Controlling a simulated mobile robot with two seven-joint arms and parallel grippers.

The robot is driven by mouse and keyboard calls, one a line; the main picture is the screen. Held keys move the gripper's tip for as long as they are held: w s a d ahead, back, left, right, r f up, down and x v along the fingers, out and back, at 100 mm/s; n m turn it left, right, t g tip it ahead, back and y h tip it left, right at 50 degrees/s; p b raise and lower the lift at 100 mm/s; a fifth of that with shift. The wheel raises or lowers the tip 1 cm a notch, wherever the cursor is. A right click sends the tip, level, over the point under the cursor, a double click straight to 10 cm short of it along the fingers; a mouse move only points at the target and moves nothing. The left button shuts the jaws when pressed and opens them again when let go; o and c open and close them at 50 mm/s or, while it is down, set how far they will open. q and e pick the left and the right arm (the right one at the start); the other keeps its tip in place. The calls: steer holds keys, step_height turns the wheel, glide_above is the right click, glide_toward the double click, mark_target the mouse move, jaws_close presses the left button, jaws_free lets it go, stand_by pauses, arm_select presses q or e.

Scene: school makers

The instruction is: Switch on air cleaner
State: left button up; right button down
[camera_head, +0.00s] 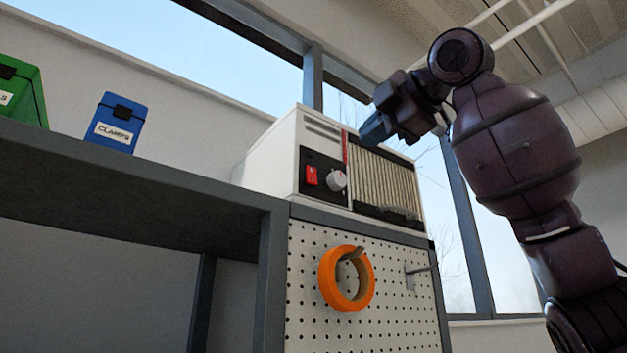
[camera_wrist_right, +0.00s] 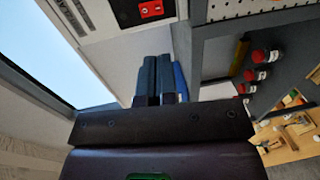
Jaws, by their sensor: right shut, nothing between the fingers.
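The air cleaner (camera_head: 275,157) is a white box on top of a pegboard cabinet. Its front has a black panel with a red switch (camera_head: 312,176) and a pale knob (camera_head: 336,180), and a ribbed grille to the right. The red switch also shows in the right wrist view (camera_wrist_right: 151,9), near the top edge. My right gripper (camera_head: 372,132) is shut and empty, in front of the upper grille, up and right of the switch. Its blue fingers (camera_wrist_right: 154,80) lie side by side in the wrist view, apart from the switch. My left gripper is out of view.
A grey shelf (camera_head: 110,165) at left holds a blue clamps box (camera_head: 116,124) and a green box (camera_head: 22,91). An orange ring (camera_head: 327,280) hangs on the pegboard (camera_head: 310,330) below the cleaner, beside an empty hook. Windows are behind.

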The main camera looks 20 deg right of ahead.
arm_select(q)
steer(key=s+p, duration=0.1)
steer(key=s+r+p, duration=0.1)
steer(key=p, duration=0.1)
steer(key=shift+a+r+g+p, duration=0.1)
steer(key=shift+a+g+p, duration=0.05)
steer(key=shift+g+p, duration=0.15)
arm_select(e)
glide_toward(313, 181)
steer(key=x, duration=0.7)
steer(key=shift+w, duration=0.25)
steer(key=shift+s, duration=0.1)
